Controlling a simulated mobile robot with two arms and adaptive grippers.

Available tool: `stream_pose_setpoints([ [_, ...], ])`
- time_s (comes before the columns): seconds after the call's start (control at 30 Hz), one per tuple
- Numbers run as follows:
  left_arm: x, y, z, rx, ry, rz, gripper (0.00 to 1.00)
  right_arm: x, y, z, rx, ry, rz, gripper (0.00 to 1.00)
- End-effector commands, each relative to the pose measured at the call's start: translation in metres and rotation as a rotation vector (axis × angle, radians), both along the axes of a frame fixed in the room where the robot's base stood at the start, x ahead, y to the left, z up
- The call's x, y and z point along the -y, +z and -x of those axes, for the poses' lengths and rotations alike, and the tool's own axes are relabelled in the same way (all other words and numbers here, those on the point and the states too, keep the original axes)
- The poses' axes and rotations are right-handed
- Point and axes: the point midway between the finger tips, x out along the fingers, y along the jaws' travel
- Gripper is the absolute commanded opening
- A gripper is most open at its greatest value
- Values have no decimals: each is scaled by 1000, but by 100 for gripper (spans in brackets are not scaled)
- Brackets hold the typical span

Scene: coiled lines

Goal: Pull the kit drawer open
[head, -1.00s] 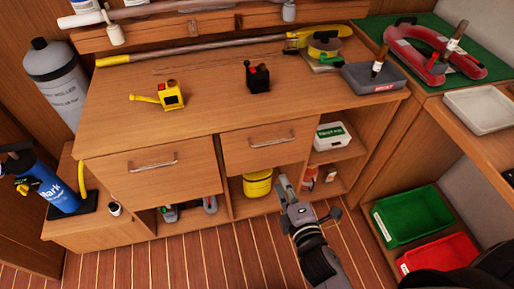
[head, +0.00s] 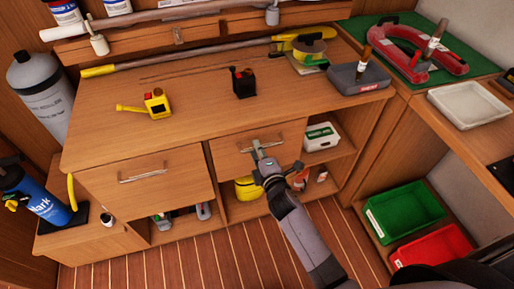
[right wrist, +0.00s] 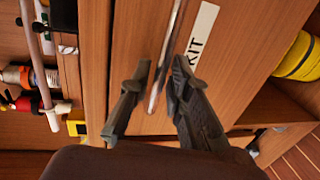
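The kit drawer (head: 236,156) is the right-hand one of two wooden drawers under the worktop. Its front looks closed, level with the drawer beside it. The right wrist view shows a white label reading KIT (right wrist: 197,42) on the drawer front. Its metal bar handle (right wrist: 172,35) runs between the fingers of my right gripper (right wrist: 160,80). Those fingers are open, one on each side of the bar, with the bar nearer the right-hand finger in that view. In the head view the right gripper (head: 263,152) is at the handle and covers part of it. My left gripper is out of view.
A second drawer (head: 146,186) is on the left. Open shelves below hold a yellow container (head: 247,188) and a white box (head: 320,137). Green (head: 404,212) and red (head: 432,247) bins stand at the lower right. The floor (head: 200,258) in front is clear.

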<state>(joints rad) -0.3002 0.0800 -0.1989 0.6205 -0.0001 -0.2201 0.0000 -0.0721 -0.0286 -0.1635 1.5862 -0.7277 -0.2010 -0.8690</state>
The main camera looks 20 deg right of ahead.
Motion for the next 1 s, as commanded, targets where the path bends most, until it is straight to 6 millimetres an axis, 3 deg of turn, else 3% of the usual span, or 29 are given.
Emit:
stream_pose_setpoints([
  [0.4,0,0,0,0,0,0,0,-1,-2,-10,-1,0,-1,18],
  [0.7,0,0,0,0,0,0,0,-1,-2,-10,-1,1,-1,0],
  [1.0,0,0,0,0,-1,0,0,-1,-2,-10,-1,1,-1,0],
])
